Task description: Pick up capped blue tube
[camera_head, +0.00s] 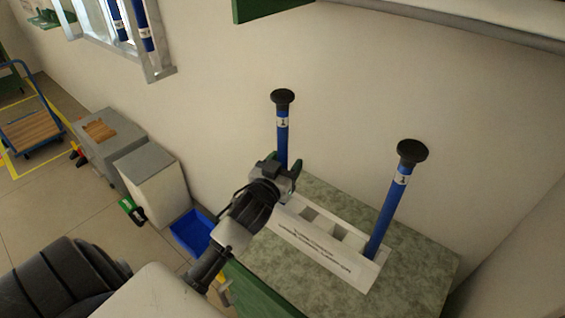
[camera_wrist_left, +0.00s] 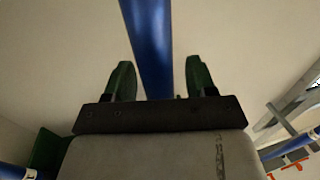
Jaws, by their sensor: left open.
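A blue tube with a black cap (camera_head: 282,125) stands upright in the far left end of a white rack (camera_head: 318,245). A second capped blue tube (camera_head: 392,205) stands in the rack's right end, leaning slightly right in the picture. My left gripper (camera_head: 291,168) is at the left tube, partly hiding its lower part. In the left wrist view the open green fingers (camera_wrist_left: 160,82) stand on either side of a blue tube (camera_wrist_left: 148,40), with gaps visible. The tube's lower end is hidden behind the gripper there. My right gripper is not in view.
The rack stands on a speckled counter (camera_head: 420,262) against a wall, with empty slots between the tubes. More blue tubes (camera_head: 144,28) hang in a wall frame (camera_head: 160,72) at upper left. A blue bin (camera_head: 190,235) and grey cabinets (camera_head: 150,172) stand on the floor at left.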

